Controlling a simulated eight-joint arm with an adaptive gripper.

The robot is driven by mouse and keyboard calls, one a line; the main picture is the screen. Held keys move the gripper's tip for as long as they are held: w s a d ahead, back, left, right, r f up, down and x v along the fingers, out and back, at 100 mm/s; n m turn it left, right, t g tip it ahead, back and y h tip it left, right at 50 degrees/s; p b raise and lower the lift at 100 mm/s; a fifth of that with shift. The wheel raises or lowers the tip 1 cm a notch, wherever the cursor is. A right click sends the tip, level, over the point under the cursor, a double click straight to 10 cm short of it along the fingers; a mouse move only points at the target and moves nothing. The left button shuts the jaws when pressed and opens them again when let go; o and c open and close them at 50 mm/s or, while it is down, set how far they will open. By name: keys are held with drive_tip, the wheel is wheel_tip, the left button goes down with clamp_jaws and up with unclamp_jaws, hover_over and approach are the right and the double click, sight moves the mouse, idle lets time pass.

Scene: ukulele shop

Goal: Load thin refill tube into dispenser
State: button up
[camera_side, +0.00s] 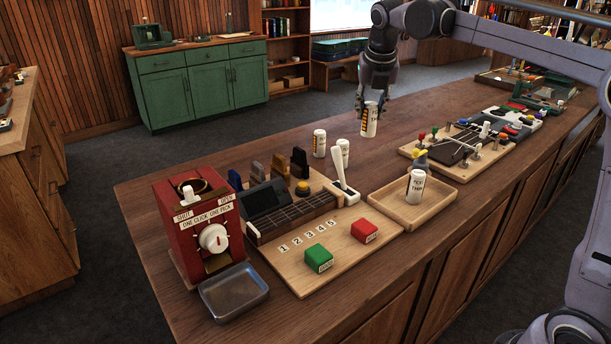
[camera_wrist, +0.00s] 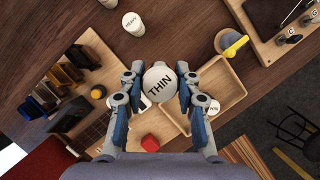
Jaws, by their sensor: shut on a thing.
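My gripper (camera_side: 370,106) is shut on a white tube (camera_side: 370,124) with a dark and orange label, held upright above the table. In the wrist view, the held tube's lid (camera_wrist: 160,82) reads THIN, between the two fingers. The red dispenser (camera_side: 203,238) stands at the table's left end, well away from my gripper. It has a white dial, SHUT and OPEN labels and a gold ring on top. A second white tube (camera_side: 416,186) stands in the wooden tray; its lid (camera_wrist: 213,107) also reads THIN in the wrist view.
Two more tubes stand behind the board: one with an orange label (camera_side: 319,143), one whiter (camera_side: 343,152). One lid reads HEAVY (camera_wrist: 132,23). A board carries green (camera_side: 318,258) and red (camera_side: 364,231) blocks. A metal tray (camera_side: 234,291) sits before the dispenser; a white lever (camera_side: 339,170) rises nearby.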

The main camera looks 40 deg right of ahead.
drive_tip(key=w+a+r+n+t+y, duration=0.1)
drive_tip(key=w+a+r+n, duration=0.15)
drive_tip(key=a, duration=1.35)
drive_tip(key=w+a+r+n+y, duration=0.1)
drive_tip(key=a+r+n, duration=0.25)
drive_tip(key=a, duration=1.25)
drive_tip(key=s+a+r+n, duration=0.1)
drive_tip(key=s+a, duration=0.3)
drive_tip(key=a, duration=0.7)
drive_tip(key=shift+y, duration=0.3)
drive_tip(key=shift+s+a+f, duration=0.15)
drive_tip(key=shift+f, duration=2.45)
drive_tip(key=shift+f, duration=0.55)
drive_tip(key=o, duration=0.9)
drive_tip(key=shift+c, duration=0.2)
drive_tip(key=v, duration=1.1)
